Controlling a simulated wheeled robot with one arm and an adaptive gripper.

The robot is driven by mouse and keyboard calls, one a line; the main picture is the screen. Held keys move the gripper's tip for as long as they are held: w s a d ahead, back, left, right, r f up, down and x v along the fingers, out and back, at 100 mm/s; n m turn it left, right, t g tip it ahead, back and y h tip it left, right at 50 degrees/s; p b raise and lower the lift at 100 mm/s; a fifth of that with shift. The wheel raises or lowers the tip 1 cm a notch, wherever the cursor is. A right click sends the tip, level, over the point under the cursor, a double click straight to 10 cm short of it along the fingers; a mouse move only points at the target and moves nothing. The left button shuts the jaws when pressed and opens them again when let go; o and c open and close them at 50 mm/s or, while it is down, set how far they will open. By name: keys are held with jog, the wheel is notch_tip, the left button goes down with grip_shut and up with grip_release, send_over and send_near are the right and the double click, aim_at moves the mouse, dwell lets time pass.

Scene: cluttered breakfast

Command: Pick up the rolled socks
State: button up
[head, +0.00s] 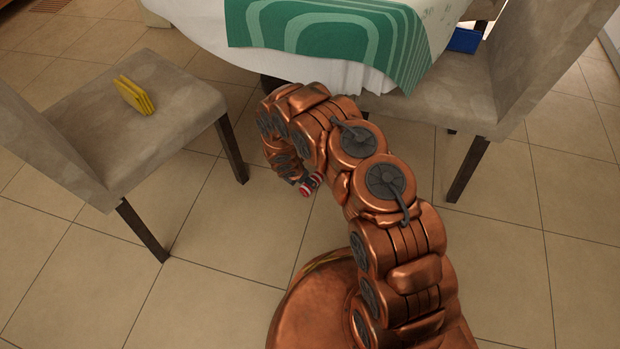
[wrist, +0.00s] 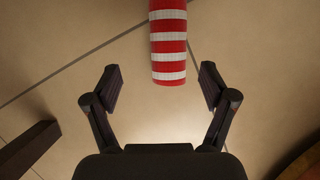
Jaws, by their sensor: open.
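The rolled socks (wrist: 168,44) are a red and white striped roll. In the wrist view they lie on the tiled floor at the top middle, cut off by the upper edge. Their near end points toward the space between my fingers. My gripper (wrist: 160,88) is open and empty, with one finger on each side. In the head view, a small part of the socks (head: 309,187) shows beside the end of my arm. My arm hides most of my gripper there.
A grey chair (head: 100,110) with a yellow object (head: 134,95) on its seat stands at left. Another chair (head: 440,92) is at right. A table with a white cloth and green runner (head: 330,40) is behind. A dark chair leg (wrist: 28,150) shows at lower left. Tiled floor is clear around.

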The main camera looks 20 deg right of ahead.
jog(key=b+x, duration=0.1)
jog(key=x, duration=0.2)
jog(key=d+b+x, duration=0.1)
jog(key=b+x, duration=0.1)
jog(key=x, duration=0.1)
jog(key=shift+s+d+f, duration=0.15)
jog(key=shift+d+f, duration=0.05)
jog(key=shift+c, duration=0.3)
jog(key=c, duration=1.2)
